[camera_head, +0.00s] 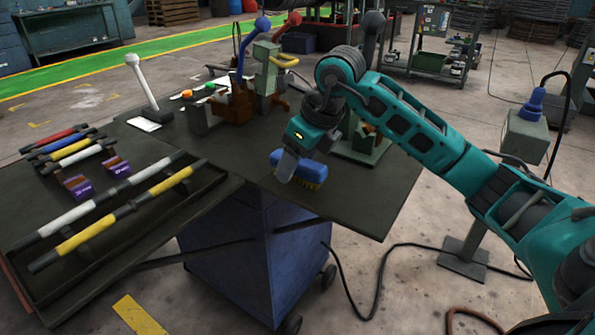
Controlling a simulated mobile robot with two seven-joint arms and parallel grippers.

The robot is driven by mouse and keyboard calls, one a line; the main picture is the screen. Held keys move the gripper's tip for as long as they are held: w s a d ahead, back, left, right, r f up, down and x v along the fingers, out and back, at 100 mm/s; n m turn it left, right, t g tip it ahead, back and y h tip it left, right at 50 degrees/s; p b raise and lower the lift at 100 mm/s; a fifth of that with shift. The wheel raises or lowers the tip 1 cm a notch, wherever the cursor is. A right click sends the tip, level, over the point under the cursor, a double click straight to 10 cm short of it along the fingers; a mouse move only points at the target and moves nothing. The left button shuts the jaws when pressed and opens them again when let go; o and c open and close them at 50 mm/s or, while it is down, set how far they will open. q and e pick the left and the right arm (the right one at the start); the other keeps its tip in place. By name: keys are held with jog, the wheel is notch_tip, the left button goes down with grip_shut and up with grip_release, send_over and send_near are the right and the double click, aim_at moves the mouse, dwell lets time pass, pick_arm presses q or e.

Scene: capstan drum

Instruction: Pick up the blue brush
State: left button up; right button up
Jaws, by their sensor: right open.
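The blue brush (312,171) lies on the dark table top (370,205), right of the middle, with its yellow bristles facing down and to the right. My right gripper (285,178) comes in from the right and points down at the brush's left end. Its fingers cover part of that end. The gripper is open, and I cannot tell whether a finger touches the brush. My left gripper is not in view.
A tray (120,240) with white and yellow bars fills the left side. Purple boxes (78,186) and coloured bars lie behind it. Levers with a blue ball (262,23) and a white ball (132,59) stand at the back. The table's front right is clear.

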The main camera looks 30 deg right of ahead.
dwell(0.4)
jog(key=shift+f, duration=0.25)
jog(key=shift+c, duration=0.4)
jog(key=c, duration=1)
jog(key=shift+r, duration=0.1)
notch_tip(320, 180, up, 20)
jog(key=p, duration=0.5)
jog(key=shift+r, duration=0.2)
